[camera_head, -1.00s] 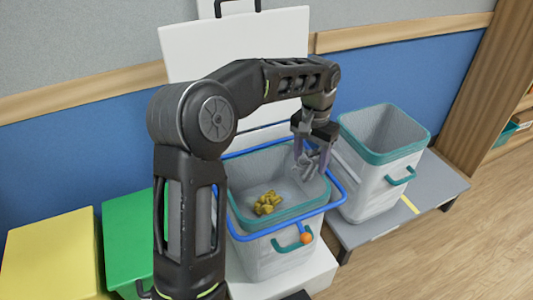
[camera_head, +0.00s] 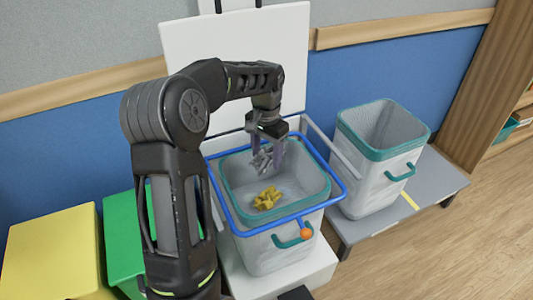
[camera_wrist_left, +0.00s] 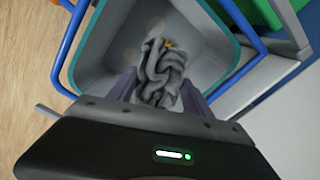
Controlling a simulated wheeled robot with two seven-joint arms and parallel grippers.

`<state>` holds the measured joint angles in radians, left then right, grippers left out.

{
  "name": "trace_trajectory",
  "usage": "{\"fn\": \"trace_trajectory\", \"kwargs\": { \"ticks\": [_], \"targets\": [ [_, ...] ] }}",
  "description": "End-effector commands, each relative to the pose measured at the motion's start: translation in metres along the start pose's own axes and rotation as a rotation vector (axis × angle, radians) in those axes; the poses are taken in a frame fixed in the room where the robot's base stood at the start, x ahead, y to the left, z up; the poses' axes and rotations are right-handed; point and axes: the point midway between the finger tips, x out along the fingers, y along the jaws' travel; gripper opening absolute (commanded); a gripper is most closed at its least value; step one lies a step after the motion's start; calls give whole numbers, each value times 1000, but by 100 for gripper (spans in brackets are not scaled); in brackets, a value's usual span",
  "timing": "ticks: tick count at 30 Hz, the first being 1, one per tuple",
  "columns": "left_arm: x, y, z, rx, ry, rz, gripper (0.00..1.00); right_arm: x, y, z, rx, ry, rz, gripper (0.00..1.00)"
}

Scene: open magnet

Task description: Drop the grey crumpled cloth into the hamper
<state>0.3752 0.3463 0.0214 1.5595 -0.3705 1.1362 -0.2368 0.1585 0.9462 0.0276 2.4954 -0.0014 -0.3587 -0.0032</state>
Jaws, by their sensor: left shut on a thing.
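The grey crumpled cloth (camera_head: 264,158) hangs from my left gripper (camera_head: 266,148), which is shut on it. The cloth is over the opening of the front hamper (camera_head: 272,243), a whitish bin with a teal rim inside a blue frame. In the left wrist view the cloth (camera_wrist_left: 160,72) sits between the fingers of the left gripper (camera_wrist_left: 163,92), with the hamper's teal rim (camera_wrist_left: 226,68) around it. A yellow crumpled cloth (camera_head: 267,198) lies on the hamper's floor, mostly hidden behind the grey cloth in the wrist view. My right gripper is not in view.
A second teal-rimmed bin (camera_head: 372,185) stands to the right on a grey platform (camera_head: 440,185). A green box (camera_head: 122,235) and a yellow box (camera_head: 50,255) are at the left. A white upright panel (camera_head: 235,60) stands behind the front hamper. An orange ball (camera_head: 306,234) is on the blue frame.

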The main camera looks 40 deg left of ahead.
Motion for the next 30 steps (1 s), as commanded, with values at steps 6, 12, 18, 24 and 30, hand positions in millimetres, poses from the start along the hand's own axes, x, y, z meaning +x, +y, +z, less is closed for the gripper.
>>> {"fn": "trace_trajectory", "kwargs": {
  "ticks": [6,12,18,24,30],
  "targets": [
    [31,0,0,0,-1,0,22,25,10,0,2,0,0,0],
    [48,0,0,0,-1,0,22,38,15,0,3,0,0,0],
    [51,0,0,0,0,0,22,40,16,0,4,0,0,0],
    [50,0,0,0,0,0,22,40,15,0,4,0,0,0],
    [50,0,0,0,0,0,75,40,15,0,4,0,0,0]
  ]
}}
